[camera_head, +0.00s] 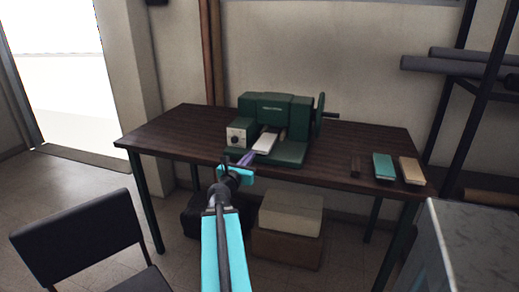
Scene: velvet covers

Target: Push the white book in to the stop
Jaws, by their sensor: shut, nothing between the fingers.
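The white book (266,142) lies flat in the front opening of a green machine (275,109) on a dark wooden table. Its near end sticks out toward me, and its far end goes in under the machine's body. The stop is hidden inside the machine. My gripper (247,158) is shut and empty, just left of and in front of the book's near end. I cannot tell whether its fingertips touch the book.
A dark chair (78,232) stands front left. A grey cabinet (465,250) is at right. Boxes (289,227) sit under the table (170,133), whose left part is clear.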

